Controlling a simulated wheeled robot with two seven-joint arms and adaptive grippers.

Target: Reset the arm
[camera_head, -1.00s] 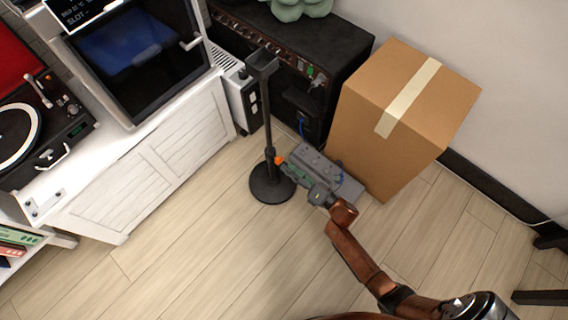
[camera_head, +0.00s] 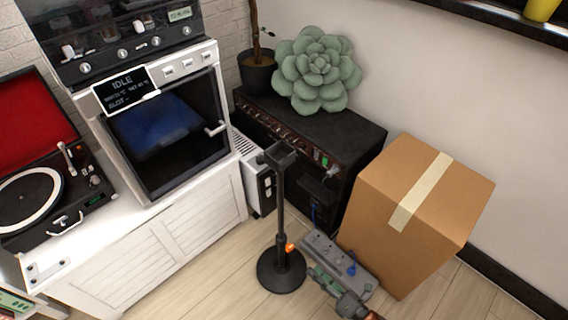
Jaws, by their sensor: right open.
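My right gripper (camera_head: 322,278) shows at the bottom centre, dark grey with greenish fingers. It is open, and I see nothing held in it. My left gripper is out of view.
A cardboard box (camera_head: 410,215) stands right of the strip, by the wall. A black amplifier (camera_head: 352,137) carries a green succulent (camera_head: 316,70). A white cabinet (camera_head: 200,227) holds an oven-like machine (camera_head: 170,130) and a record player (camera_head: 40,195). Some floor is clear around the stand.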

